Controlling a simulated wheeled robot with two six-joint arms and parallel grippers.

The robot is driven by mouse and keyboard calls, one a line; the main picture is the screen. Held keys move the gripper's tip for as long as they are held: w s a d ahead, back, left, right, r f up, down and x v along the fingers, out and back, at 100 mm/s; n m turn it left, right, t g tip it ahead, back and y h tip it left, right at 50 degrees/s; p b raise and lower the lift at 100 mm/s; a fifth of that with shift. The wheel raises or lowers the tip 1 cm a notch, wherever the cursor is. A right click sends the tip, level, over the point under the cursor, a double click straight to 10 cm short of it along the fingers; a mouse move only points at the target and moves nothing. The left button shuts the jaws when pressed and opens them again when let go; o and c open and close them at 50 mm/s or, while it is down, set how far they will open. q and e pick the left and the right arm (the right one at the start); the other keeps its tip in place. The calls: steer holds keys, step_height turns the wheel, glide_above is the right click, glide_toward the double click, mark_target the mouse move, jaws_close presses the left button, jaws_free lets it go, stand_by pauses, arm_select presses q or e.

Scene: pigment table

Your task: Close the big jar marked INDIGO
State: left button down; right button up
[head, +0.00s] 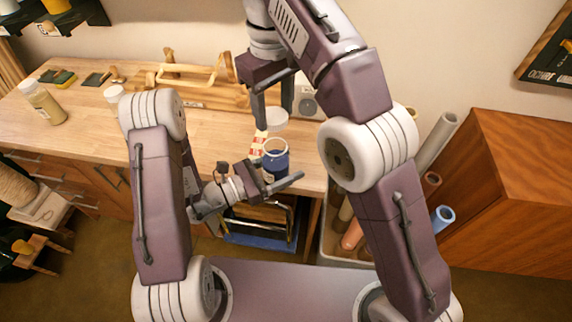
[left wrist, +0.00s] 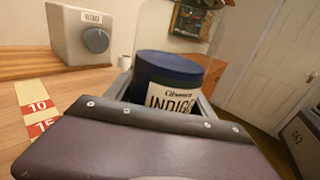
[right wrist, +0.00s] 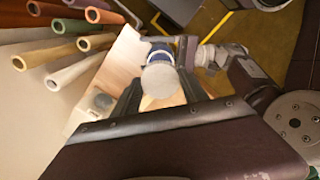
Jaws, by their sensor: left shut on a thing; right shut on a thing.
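The big INDIGO jar (head: 275,161) is clear with dark blue pigment inside, and its mouth is uncovered. Its INDIGO label (left wrist: 170,98) faces the left wrist camera. My left gripper (head: 284,184) is shut around the jar's body and holds it near the table's front edge; the jar looks tilted in the left wrist view. My right gripper (head: 272,108) points down, shut on a pale round lid (head: 277,119). The lid (right wrist: 160,80) is above the jar and apart from it in the head view. In the right wrist view it partly hides the blue jar (right wrist: 160,51).
A grey box with a dial (left wrist: 85,36) stands on the table, beside a red-and-white numbered strip (left wrist: 36,105). A wooden rack (head: 195,80) is behind. A bin of rolled tubes (head: 350,235) stands right of the table.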

mark_target(275, 134)
stand_by(0.3)
steer(key=shift+f, duration=2)
steer(key=shift+f, duration=0.1)
steer(key=shift+f, duration=0.8)
steer(key=shift+f, duration=0.55)
